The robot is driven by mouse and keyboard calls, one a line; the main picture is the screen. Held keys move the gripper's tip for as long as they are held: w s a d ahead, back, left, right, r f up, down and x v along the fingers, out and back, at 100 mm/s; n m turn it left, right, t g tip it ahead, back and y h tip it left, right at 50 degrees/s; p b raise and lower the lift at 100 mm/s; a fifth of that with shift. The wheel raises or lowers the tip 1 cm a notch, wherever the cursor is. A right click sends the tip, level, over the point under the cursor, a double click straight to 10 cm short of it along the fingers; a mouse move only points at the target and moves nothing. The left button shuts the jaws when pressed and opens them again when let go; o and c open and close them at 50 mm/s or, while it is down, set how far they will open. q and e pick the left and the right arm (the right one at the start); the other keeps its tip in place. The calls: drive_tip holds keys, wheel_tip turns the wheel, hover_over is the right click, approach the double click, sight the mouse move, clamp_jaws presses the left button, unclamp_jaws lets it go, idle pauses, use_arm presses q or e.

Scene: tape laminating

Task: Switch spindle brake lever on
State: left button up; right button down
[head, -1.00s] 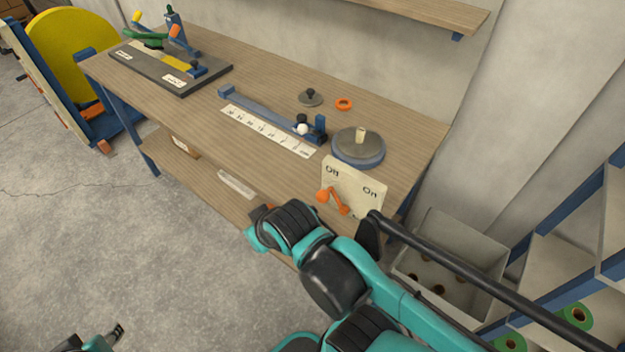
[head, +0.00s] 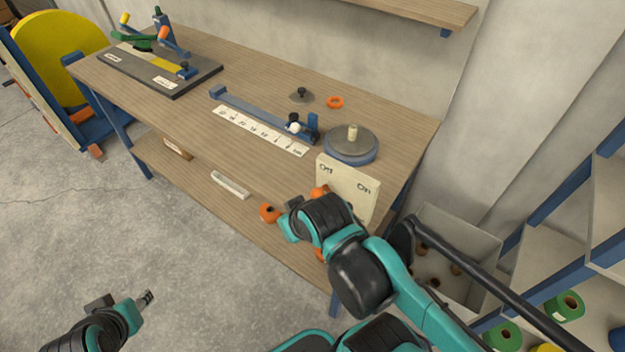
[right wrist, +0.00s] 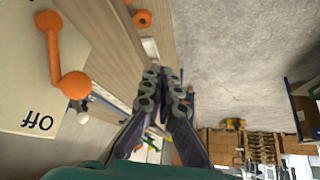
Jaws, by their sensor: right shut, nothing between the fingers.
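The brake panel (head: 349,187) is a cream plate marked Off and On at the table's front right corner. Its orange lever (head: 318,192) is mostly hidden behind my right arm in the head view. In the right wrist view the lever (right wrist: 54,52) lies at the left, its round knob beside the upside-down Off label (right wrist: 38,122). My right gripper (right wrist: 164,92) is shut and empty, with its fingertips beside the panel and apart from the lever. My left gripper (head: 147,298) is over the floor at bottom left, away from the table; its jaw opening is too small to judge.
The wooden table (head: 200,135) holds a round grey spindle disc (head: 351,143) behind the panel and a ruler strip (head: 262,131). Orange round pieces (head: 269,213) show at the lower shelf. A grey bin (head: 460,245) and a rack stand at the right.

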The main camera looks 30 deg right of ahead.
drive_tip(key=w+d+r+g+h+p, duration=0.2)
drive_tip(key=w+d+r+g+p, duration=0.5)
drive_tip(key=p, duration=0.9)
drive_tip(key=w+r, duration=0.3)
drive_tip(key=shift+d+r+g, duration=0.15)
drive_tip(key=shift+d+g, duration=0.1)
drive_tip(key=shift+g, duration=0.15)
drive_tip(key=shift+w, duration=0.1)
drive_tip(key=b+x, duration=0.3)
drive_tip(key=x, duration=0.6)
drive_tip(key=shift+f, duration=0.35)
drive_tip(key=shift+s, duration=0.4)
drive_tip(key=shift+s+r, duration=0.35)
drive_tip(key=shift+s, duration=0.4)
drive_tip(key=shift+s+r, duration=0.35)
drive_tip(key=shift+s, duration=0.35)
drive_tip(key=shift+a, duration=0.1)
drive_tip(key=shift+s+r, duration=0.1)
